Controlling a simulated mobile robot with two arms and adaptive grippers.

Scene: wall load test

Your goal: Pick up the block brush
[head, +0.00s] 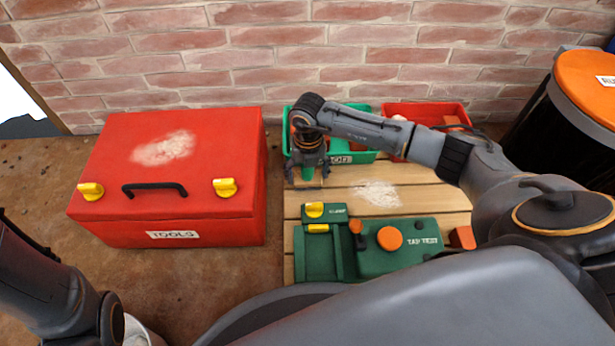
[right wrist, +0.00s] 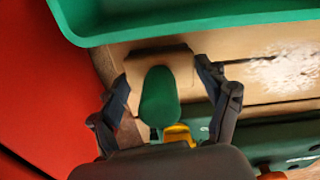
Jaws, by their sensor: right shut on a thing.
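The block brush (right wrist: 159,98) has a rounded green grip on a tan block, seen in the right wrist view. In the head view only a bit of green shows at my right gripper (head: 308,180), which hangs over the back left of the wooden slatted top. In the right wrist view my right gripper (right wrist: 163,76) has one finger on each side of the brush and is shut on it. Whether the brush touches the slats cannot be told. My left arm shows at the lower left of the head view, but its gripper is not in view.
A red toolbox (head: 200,210) stands left of the slatted top (head: 345,178). A green bin (head: 361,157) and a red bin (head: 395,112) stand behind, by the brick wall. A green tap test unit (head: 400,262) sits in front. White powder (head: 377,195) lies on the slats.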

